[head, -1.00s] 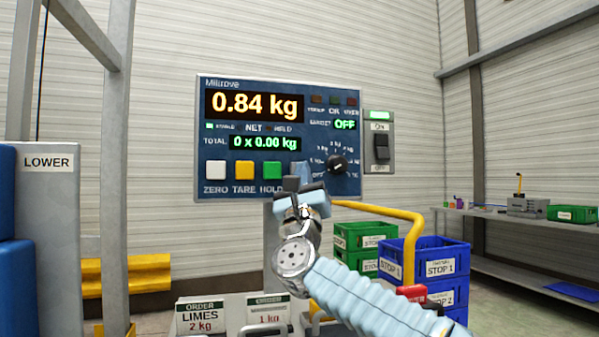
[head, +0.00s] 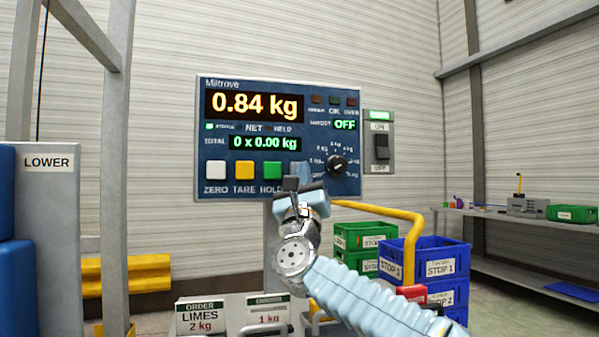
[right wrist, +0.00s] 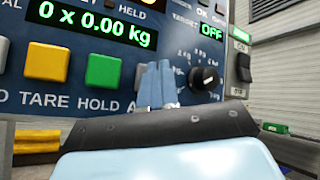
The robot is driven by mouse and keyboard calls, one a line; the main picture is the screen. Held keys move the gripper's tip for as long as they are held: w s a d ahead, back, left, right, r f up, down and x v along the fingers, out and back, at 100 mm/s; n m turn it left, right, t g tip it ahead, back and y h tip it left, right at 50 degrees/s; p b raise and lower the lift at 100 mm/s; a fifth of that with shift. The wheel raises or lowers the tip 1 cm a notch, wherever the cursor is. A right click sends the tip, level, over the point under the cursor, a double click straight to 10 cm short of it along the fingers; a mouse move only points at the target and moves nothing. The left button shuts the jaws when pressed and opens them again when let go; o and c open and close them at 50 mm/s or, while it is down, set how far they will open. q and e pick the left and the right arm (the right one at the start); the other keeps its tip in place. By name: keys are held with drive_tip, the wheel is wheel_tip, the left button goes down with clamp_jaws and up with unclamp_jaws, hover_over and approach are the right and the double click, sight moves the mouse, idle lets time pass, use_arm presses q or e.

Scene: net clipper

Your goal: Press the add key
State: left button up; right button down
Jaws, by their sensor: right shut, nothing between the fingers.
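The scale panel (head: 225,192) is blue, with white, yellow and green keys labelled ZERO, TARE and HOLD. To the right of the green HOLD key (head: 272,169), my right gripper (head: 299,172) covers most of a fourth key. In the right wrist view a greyish sliver of that key (right wrist: 141,76) shows left of the blue fingers (right wrist: 158,84), above a label starting with "A". The fingers are shut, empty and pointed at the panel. Whether they touch the key is hidden. The display (head: 254,105) reads 0.84 kg and TOTAL (head: 265,143) reads 0 x 0.00 kg. My left gripper is out of view.
A dial (head: 337,164) sits right of the fingers, and an ON/OFF switch (head: 381,147) right of the panel. A yellow rail (head: 385,211), green crates (head: 358,236) and blue crates (head: 440,262) stand lower right. Order cards (head: 200,316) are below.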

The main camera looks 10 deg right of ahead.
drive_tip(key=shift+w, duration=0.3)
drive_tip(key=shift+w, duration=0.4)
idle(0.6)
drive_tip(key=shift+s+b, duration=0.75)
drive_tip(key=shift+s, duration=0.05)
